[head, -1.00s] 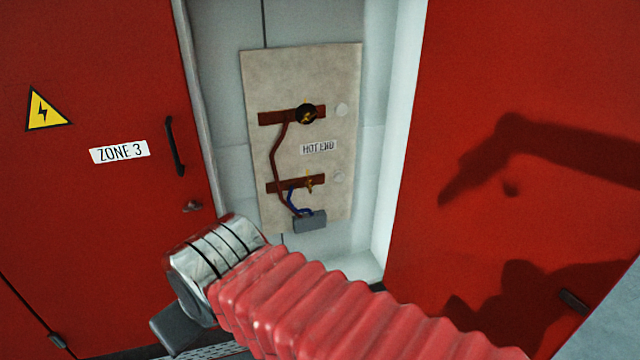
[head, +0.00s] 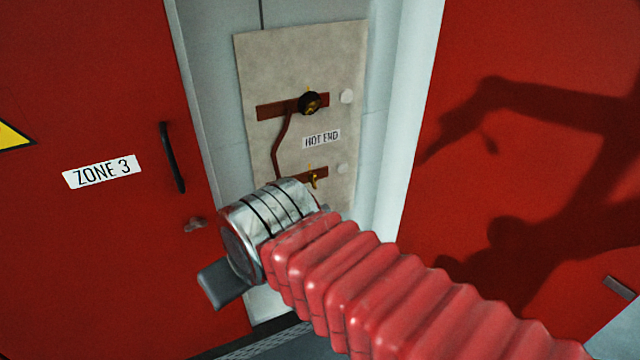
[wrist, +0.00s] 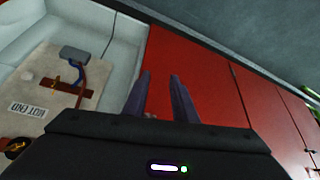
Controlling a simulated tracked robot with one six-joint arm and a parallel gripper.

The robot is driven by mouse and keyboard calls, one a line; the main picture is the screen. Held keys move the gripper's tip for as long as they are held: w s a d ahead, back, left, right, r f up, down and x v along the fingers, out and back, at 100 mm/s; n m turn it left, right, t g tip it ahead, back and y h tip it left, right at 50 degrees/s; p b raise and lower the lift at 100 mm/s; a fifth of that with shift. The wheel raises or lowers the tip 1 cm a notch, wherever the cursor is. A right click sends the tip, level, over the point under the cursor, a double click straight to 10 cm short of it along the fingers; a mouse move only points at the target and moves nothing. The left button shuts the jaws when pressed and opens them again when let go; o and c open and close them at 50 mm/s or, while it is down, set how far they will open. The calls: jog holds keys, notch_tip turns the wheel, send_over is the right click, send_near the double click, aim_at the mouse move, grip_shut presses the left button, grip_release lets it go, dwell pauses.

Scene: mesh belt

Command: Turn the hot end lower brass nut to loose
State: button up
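The hot end lower brass nut (head: 313,180) sits at the right end of the lower copper-red bar on a beige panel (head: 345,60), beside the HOT END label (head: 321,139). My silver wrist covers the panel just left of and below it in the head view. The wrist view shows the panel upside down at the left, with the lower bar (wrist: 68,88) and the nut small near its left end. My gripper (wrist: 160,75) is open and empty, its fingers apart in front of a red door, away from the nut. Whether the nut is tight or loose cannot be told.
An upper nut with a black ring (head: 310,103) sits on the upper bar. A grey box (wrist: 75,53) with wires is below the lower bar, hidden in the head view. Red doors stand either side of the recess; the left has a black handle (head: 172,157).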

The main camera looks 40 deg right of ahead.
jog(key=shift+w, duration=0.1)
jog(key=w+d+f+m+t+h, duration=0.1)
jog(key=w+d+f+t+h, duration=0.15)
jog(key=w+d, duration=0.8)
jog(key=m+t+h, duration=0.2)
jog(key=t+h, duration=0.1)
jog(key=t, duration=0.6)
send_near(316, 184)
jog(key=v, duration=0.5)
jog(key=shift+d+r+y, duration=0.1)
jog(key=shift+d+y, duration=0.1)
jog(key=shift+y, duration=0.05)
jog(key=shift+w, duration=0.15)
jog(key=x, duration=1.3)
jog(key=shift+w+d+r, duration=0.1)
jog(key=shift+w, duration=0.25)
jog(key=shift+c, duration=0.5)
